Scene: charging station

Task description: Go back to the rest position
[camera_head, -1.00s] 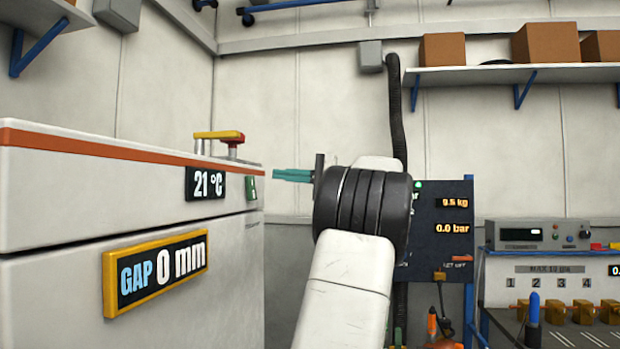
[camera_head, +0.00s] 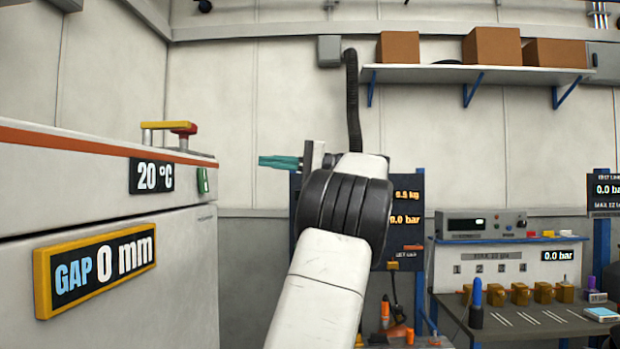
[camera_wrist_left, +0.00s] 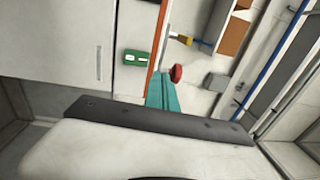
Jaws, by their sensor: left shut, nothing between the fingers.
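My left gripper (camera_head: 279,162) has teal fingers and is shut and empty. In the head view it points left, in the air to the right of the white cabinet, apart from it in the picture. My white arm with its black ribbed joint rises from the bottom middle. In the left wrist view the teal fingers (camera_wrist_left: 162,92) show in the middle, with the red knob beyond their tips. My right gripper is in neither view.
The white cabinet (camera_head: 110,270) fills the left, with a "GAP 0 mm" sign (camera_head: 97,270), a "20 °C" display (camera_head: 156,175) and a red-topped yellow handle (camera_head: 170,129). A workbench (camera_head: 520,322) stands right, below a shelf (camera_head: 430,73) with boxes. A dark panel (camera_head: 407,238) stands behind my arm.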

